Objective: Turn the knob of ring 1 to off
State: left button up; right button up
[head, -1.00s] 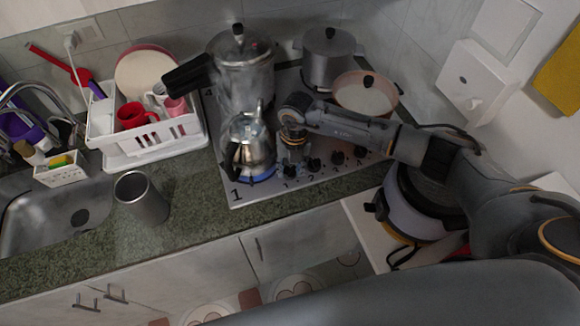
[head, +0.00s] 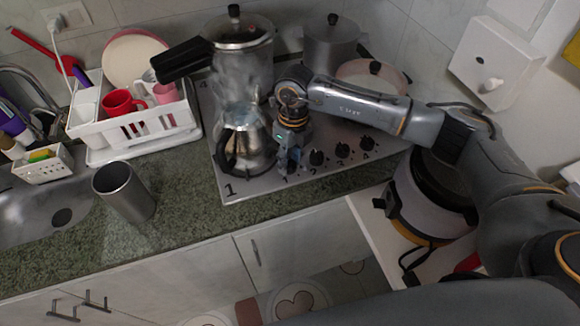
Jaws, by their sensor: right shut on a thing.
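The hob (head: 245,188) is a grey steel plate with a "1" printed at its front left corner. On ring 1 stands a shiny metal pot (head: 252,148); no blue flame shows under it. My right gripper (head: 287,162) points down at the left end of the knob row, just right of that pot. It is shut on the knob of ring 1, which its fingers hide. The other black knobs, such as the second one (head: 316,157), stand free to its right. My left gripper is not in view.
A steaming pressure cooker (head: 242,72) stands behind the metal pot, its handle pointing left. A lidded pot (head: 331,48) and a pan (head: 370,75) stand at the back right. A metal cup (head: 124,192) and a dish rack (head: 140,125) stand left on the counter.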

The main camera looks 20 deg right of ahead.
aim_at(291, 162)
jog(key=shift+n+b, duration=1.2)
jog(key=o, duration=1.2)
jog(key=r, duration=1.2)
jog(key=shift+w+d, duration=0.3)
jog(key=shift+w, duration=0.05)
